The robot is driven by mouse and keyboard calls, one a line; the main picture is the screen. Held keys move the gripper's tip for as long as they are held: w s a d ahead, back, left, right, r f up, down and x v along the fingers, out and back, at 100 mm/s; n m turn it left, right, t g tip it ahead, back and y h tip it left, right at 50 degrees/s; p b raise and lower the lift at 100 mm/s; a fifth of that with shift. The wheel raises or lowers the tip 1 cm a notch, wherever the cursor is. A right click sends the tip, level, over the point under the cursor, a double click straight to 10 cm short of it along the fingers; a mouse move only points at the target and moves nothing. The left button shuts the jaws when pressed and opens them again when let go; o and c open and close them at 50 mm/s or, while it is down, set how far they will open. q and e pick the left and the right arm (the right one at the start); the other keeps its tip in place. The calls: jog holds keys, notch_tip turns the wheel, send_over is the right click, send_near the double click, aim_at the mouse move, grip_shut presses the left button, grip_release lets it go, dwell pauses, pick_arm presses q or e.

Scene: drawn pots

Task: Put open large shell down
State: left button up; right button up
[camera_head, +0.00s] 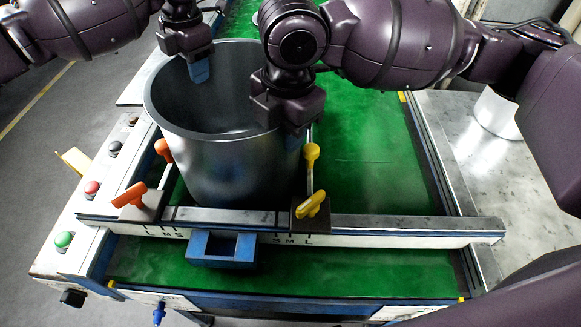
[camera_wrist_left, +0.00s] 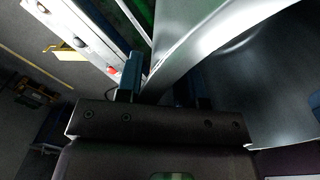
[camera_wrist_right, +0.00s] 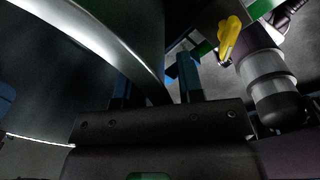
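The large shell (camera_head: 215,160) is a grey metal cylinder, open at the top, standing upright on the green surface inside a fixture frame. My left gripper (camera_head: 199,72) is at its far left rim; in the left wrist view the shell wall (camera_wrist_left: 215,50) passes between the two spread fingers. My right gripper (camera_head: 290,122) is at its near right rim; in the right wrist view the wall (camera_wrist_right: 100,40) also runs between spread fingers. Both grippers look open around the wall, with gaps beside it. The shell's underside is hidden.
Orange (camera_head: 130,195) and yellow (camera_head: 310,204) clamp handles stand close around the shell. A white rail (camera_head: 400,230) crosses in front. Buttons (camera_head: 64,240) line the left edge. A white cylinder (camera_head: 497,112) stands on the metal table at right. Green surface right of the shell is clear.

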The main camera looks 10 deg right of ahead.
pick_arm(q)
jog(key=shift+w+a+r, duration=0.1)
jog(key=shift+r, duration=0.05)
notch_tip(320, 180, up, 12)
jog(key=shift+s+d, duration=0.3)
jog(key=shift+d, duration=0.1)
pick_arm(e)
notch_tip(320, 180, up, 12)
jog(key=shift+s+d, duration=0.35)
jog(key=shift+f, duration=0.1)
pick_arm(q)
jog(key=shift+s+f, duration=0.1)
jog(key=shift+f, duration=0.1)
pick_arm(e)
jog(key=shift+s, duration=0.1)
